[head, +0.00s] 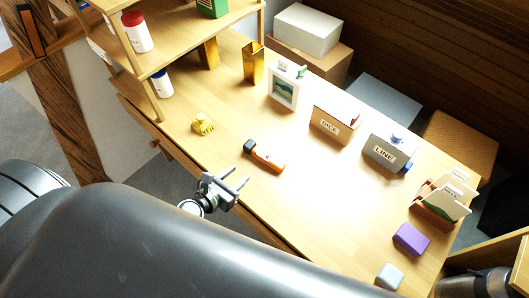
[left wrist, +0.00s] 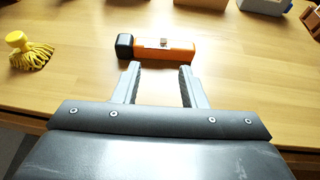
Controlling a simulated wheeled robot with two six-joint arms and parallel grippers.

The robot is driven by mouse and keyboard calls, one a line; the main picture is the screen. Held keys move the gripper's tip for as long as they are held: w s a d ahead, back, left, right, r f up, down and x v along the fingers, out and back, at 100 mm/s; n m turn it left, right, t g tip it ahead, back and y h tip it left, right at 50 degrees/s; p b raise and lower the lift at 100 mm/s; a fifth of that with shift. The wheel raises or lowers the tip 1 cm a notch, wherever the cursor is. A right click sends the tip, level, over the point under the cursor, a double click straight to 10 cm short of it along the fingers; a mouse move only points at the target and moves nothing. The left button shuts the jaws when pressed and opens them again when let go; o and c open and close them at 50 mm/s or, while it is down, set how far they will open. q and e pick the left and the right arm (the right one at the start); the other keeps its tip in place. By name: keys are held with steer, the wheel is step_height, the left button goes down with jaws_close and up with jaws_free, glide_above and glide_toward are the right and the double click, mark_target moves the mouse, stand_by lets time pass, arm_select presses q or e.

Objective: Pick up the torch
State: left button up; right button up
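The torch (head: 266,156) lies on its side on the wooden table near the front edge. It has an orange body and a dark head at its left end. In the left wrist view the torch (left wrist: 160,48) lies crosswise just beyond my fingertips. My left gripper (head: 241,182) is open and empty, at the table's front edge, a short gap from the torch. Its two fingers also show in the left wrist view (left wrist: 159,68). My right gripper cannot be made out; a dark arm part shows at the lower right of the head view.
Behind stand a picture frame (head: 284,90), a DICE box (head: 336,122) and a LINE box (head: 388,152). A purple block (head: 410,239) is at the right. A shelf (head: 190,50) rises at the left.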

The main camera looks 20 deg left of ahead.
arm_select(q)
glide_toward(268, 154)
steer(key=w, duration=0.2)
steer(key=shift+w+a+f, duration=0.15)
steer(key=shift+w+f, duration=0.2)
steer(key=shift+d+b+x, duration=0.2)
steer(key=shift+b+x, duration=0.1)
steer(key=shift+x, duration=1.05)
steer(key=shift+d+b+x, duration=0.15)
steer(key=shift+b+x, duration=0.15)
steer(key=shift+x, duration=1.05)
steer(key=shift+s+f, duration=0.15)
steer(key=shift+s, duration=0.1)
steer(key=shift+c, duration=0.5)
jaws_close()
